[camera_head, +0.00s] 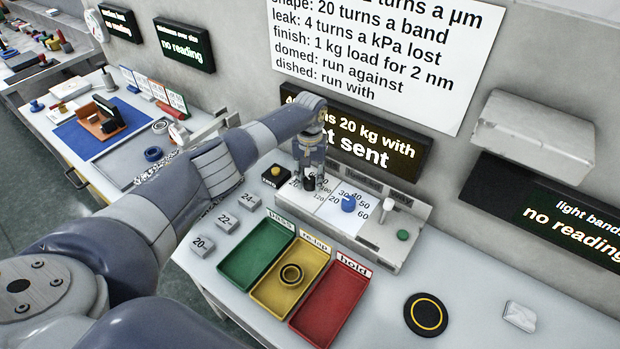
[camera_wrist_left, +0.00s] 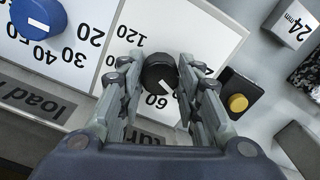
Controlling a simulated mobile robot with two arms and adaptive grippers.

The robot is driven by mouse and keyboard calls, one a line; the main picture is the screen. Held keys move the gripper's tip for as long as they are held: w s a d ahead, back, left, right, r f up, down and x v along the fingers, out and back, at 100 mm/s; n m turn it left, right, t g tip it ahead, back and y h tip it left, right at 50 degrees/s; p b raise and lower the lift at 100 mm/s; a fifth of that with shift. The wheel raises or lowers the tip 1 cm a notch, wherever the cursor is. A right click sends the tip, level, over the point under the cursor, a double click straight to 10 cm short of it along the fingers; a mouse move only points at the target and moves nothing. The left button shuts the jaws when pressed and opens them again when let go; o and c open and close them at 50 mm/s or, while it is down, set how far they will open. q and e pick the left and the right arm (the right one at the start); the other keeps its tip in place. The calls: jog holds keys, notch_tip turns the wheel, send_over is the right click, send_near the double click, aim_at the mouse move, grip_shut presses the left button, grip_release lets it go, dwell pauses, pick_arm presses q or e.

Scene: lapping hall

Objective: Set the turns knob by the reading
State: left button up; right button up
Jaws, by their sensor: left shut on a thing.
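The turns knob (camera_wrist_left: 158,72) is black with a white pointer mark, seen between my left fingers in the wrist view. My left gripper (camera_wrist_left: 160,80) is shut on it from above. The mark lies on the side toward the printed 60; a 120 stands on the other side. In the head view my left gripper (camera_head: 311,182) reaches down to the control panel (camera_head: 402,246) and largely hides the knob. The blue load knob (camera_head: 348,203) sits beside it on its own scale. A display (camera_head: 375,150) reads "20 kg with" and "sent", partly covered by my arm.
A wall sign (camera_head: 400,50) lists turns rules. A yellow button (camera_wrist_left: 238,103) is close to my fingers. A white peg (camera_head: 388,208) stands on the panel.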

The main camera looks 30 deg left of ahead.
pick_arm(q)
jog(key=m, duration=0.3)
jog(key=shift+m, duration=0.4)
jog(key=m, duration=0.3)
jog(key=shift+m, duration=0.3)
jog(key=m+b, duration=0.1)
jog(key=m, duration=1.2)
jog(key=shift+m, duration=0.3)
jog(key=m+b, duration=0.1)
jog(key=m, duration=0.4)
jog(key=shift+m, duration=0.4)
jog(key=o, duration=1)
